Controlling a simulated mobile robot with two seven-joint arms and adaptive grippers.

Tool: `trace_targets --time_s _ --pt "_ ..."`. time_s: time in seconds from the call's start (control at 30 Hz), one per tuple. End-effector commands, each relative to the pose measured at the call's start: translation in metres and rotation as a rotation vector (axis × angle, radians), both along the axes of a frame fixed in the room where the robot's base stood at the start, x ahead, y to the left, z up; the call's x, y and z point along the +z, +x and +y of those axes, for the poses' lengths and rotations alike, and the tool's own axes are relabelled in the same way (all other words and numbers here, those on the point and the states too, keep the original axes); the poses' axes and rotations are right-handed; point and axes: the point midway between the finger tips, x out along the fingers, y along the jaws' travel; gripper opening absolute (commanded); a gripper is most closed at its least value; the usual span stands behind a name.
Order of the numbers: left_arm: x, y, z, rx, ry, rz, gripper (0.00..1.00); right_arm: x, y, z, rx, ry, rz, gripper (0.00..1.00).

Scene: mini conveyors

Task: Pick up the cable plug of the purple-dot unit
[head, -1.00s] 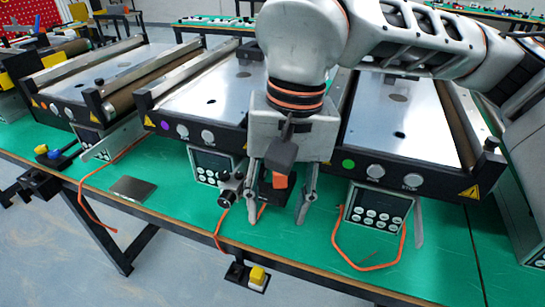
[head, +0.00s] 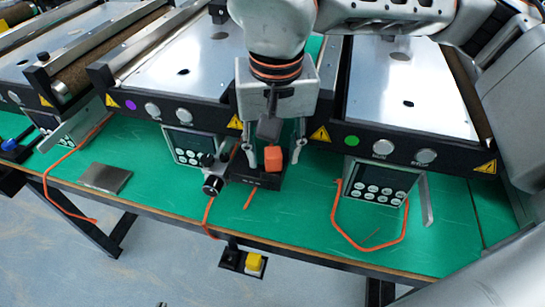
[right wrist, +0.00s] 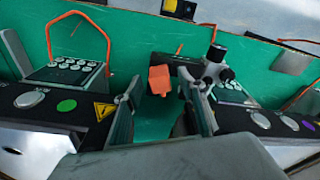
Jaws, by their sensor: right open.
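The purple-dot unit is the middle conveyor, with its purple dot (head: 130,104) on the front panel and a keypad box (head: 190,147) below. An orange cable (head: 209,213) runs over the table's front edge nearby. A short orange piece (head: 249,198) lies on the mat; I cannot tell whether it joins a cable. I cannot make out the plug clearly. My right gripper (head: 275,166) is open, pointing down between the purple-dot and green-dot units. An orange block (head: 275,160) on a dark device shows between its fingers, also in the right wrist view (right wrist: 160,80). My left gripper is out of view.
A black device with knobs (head: 213,184) stands left of the right gripper. The green-dot unit's keypad box (head: 379,182) and looped orange cable (head: 350,240) are on the right. A metal plate (head: 105,178) lies left. A black-and-yellow item (head: 243,261) is below the table edge.

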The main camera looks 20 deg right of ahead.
Motion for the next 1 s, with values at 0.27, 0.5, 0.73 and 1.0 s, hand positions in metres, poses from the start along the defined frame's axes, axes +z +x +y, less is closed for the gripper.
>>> trace_targets --time_s 0.27,0.5,0.73,1.0 --pt "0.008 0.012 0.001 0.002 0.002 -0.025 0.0 -0.011 0.001 0.0 0.0 0.001 -0.001 0.4" --pt "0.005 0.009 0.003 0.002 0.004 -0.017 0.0 -0.01 0.001 0.0 0.0 0.001 -0.001 0.01" --pt "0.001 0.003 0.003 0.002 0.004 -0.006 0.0 -0.01 0.001 0.0 0.0 0.001 -0.001 0.0" --pt "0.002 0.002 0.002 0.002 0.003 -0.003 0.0 -0.002 0.002 0.0 -0.001 0.001 -0.004 0.0"
